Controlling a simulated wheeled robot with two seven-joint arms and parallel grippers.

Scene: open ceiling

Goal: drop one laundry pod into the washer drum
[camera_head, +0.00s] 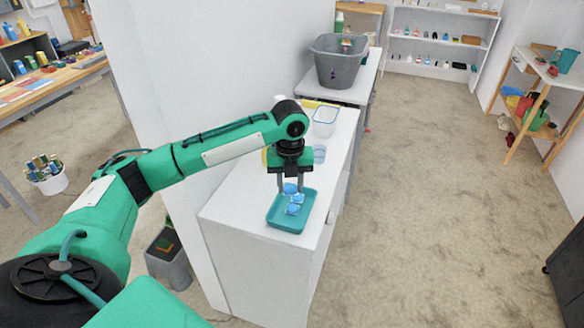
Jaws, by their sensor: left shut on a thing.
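My left gripper (290,186) points down over the teal tray (285,222) at the near end of a white counter. It is shut on a blue and white laundry pod (290,188), at the tray's far side. More laundry pods (294,209) lie in the tray just in front of it. I cannot tell whether the held pod still touches the tray. I cannot make out the washer drum in this view. My right gripper is not in view.
A clear container (325,121) and a small clear cup (319,153) stand behind the gripper on the white counter (240,203). A grey tub (338,62) stands farther back. A white wall rises left of the counter. The floor (430,200) to the right is clear.

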